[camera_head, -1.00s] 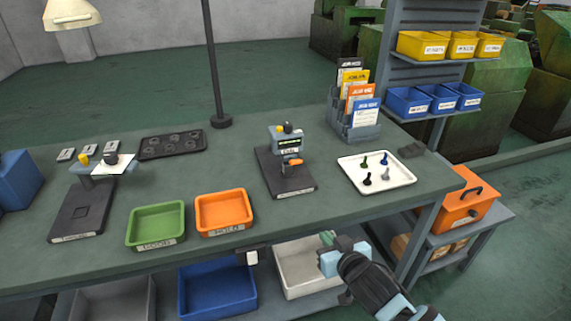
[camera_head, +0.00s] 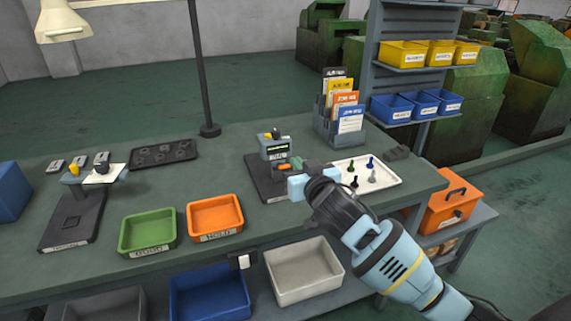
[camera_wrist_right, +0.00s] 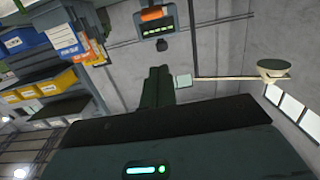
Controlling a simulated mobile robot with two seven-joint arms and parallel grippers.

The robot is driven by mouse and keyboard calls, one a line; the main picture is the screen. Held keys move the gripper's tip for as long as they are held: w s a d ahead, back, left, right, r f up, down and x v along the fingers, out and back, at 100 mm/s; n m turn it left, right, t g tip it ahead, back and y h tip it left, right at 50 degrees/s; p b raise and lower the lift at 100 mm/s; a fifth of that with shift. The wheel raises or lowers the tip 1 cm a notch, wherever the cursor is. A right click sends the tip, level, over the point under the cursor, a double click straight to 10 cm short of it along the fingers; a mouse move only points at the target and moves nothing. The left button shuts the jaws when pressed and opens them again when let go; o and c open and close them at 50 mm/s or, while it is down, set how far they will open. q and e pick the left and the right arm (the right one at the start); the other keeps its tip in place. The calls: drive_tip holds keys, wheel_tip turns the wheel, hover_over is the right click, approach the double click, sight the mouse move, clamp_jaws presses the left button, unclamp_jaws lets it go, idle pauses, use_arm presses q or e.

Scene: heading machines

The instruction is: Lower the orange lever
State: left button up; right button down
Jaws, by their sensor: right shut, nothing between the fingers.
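The orange lever (camera_head: 285,167) sits on the front of a small grey-blue device with a lit display (camera_head: 277,152), which stands on a dark base plate (camera_head: 258,180) on the bench. In the right wrist view the lever (camera_wrist_right: 157,13) shows at the top edge, above the display (camera_wrist_right: 157,29). My right gripper (camera_head: 296,163) is close beside the lever, at its right, partly covering the device. Its fingers (camera_wrist_right: 159,82) are shut and empty. I cannot tell whether they touch the lever. My left gripper is not in view.
A white tray (camera_head: 388,183) with several small pegs lies right of the device, partly behind my right arm. A green bin (camera_head: 148,231) and an orange bin (camera_head: 215,216) stand to the left. A brochure rack (camera_head: 336,129) is behind. The bench is clear between the bins and device.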

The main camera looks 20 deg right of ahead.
sight(285, 166)
drive_tip(key=w, duration=0.6)
drive_tip(key=w+f, duration=0.1)
drive_tip(key=w, duration=0.2)
drive_tip(key=shift+w+a+b, duration=0.2)
drive_tip(key=shift+w+b, duration=0.15)
drive_tip(key=shift+w, duration=0.05)
drive_tip(key=shift+s+f, duration=0.2)
drive_tip(key=shift+f, duration=0.3)
drive_tip(key=shift+s+f, duration=0.15)
drive_tip(key=shift+f, duration=0.3)
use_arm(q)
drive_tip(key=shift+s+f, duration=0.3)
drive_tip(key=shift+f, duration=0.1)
use_arm(e)
drive_tip(key=shift+s+f, duration=0.45)
drive_tip(key=shift+f, duration=0.4)
